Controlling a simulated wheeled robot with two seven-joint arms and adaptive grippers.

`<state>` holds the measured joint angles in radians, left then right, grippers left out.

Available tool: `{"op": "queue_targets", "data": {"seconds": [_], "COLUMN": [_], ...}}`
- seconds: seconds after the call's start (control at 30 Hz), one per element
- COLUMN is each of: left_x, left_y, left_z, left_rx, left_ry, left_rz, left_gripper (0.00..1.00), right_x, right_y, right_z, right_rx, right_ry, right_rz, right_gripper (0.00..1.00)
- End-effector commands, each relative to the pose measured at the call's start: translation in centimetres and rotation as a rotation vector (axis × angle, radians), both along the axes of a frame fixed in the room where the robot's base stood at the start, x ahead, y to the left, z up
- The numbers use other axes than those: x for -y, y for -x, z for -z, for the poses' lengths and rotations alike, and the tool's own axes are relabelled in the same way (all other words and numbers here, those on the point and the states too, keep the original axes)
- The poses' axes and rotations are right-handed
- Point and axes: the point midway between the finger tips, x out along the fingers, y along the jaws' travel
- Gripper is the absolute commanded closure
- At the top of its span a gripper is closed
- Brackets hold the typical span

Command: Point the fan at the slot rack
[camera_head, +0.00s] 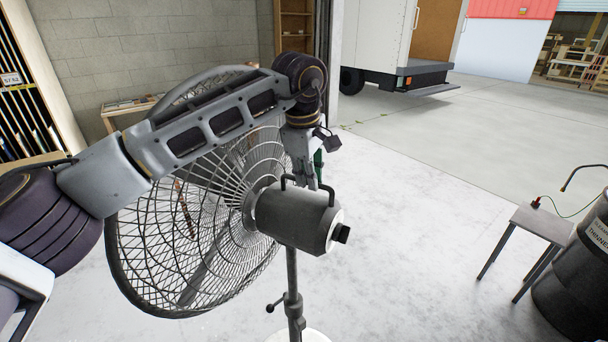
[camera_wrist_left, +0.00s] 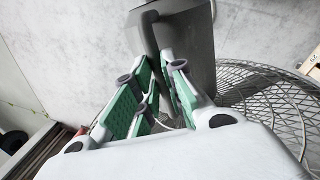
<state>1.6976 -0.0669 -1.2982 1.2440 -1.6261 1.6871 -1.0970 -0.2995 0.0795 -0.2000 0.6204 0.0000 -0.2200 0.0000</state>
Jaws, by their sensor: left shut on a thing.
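The fan stands on a pole, with a large round wire cage (camera_head: 190,220) and a grey motor housing (camera_head: 295,217) carrying a handle (camera_head: 327,188) on top. The cage faces left and the motor's back end faces right. The slot rack (camera_head: 22,100), with dark upright slots and a label, stands at the far left. My left arm reaches over the cage. My left gripper (camera_head: 312,182) is at the motor's top, shut on the handle. In the left wrist view, its green-padded fingers (camera_wrist_left: 163,68) close at the grey handle (camera_wrist_left: 146,35). My right gripper is not in view.
A small table (camera_head: 541,222) and a dark drum (camera_head: 578,270) stand at the right. A white truck (camera_head: 385,35) is at the back. A wooden shelf (camera_head: 293,25) stands by the block wall. The floor between the fan and small table is clear.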

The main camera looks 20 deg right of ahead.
Motion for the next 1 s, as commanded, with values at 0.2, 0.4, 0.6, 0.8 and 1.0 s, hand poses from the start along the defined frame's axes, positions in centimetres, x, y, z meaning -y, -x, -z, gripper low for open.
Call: {"op": "queue_targets", "data": {"seconds": [0.2, 0.4, 0.6, 0.8, 1.0], "left_x": [0.09, 0.06, 0.04, 0.03, -0.04], "left_y": [-0.04, -0.04, -0.02, -0.01, 0.05], "left_z": [-0.17, -0.18, -0.09, -0.07, -0.69], "left_rx": [0.002, 0.002, 0.0, 0.0, 0.001], "left_ry": [0.005, 0.004, 0.002, 0.001, 0.002], "left_rz": [-0.002, -0.002, -0.001, 0.0, 0.0], "left_gripper": [1.0, 0.79, 0.67, 0.67, 0.67], "right_x": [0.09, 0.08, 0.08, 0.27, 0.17], "right_y": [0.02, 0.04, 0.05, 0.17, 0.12], "right_z": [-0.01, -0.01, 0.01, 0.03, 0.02], "right_rx": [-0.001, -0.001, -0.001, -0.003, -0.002], "right_ry": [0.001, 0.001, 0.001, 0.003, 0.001], "right_rz": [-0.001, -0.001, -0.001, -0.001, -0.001], "right_gripper": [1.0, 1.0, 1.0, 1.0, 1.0]}}
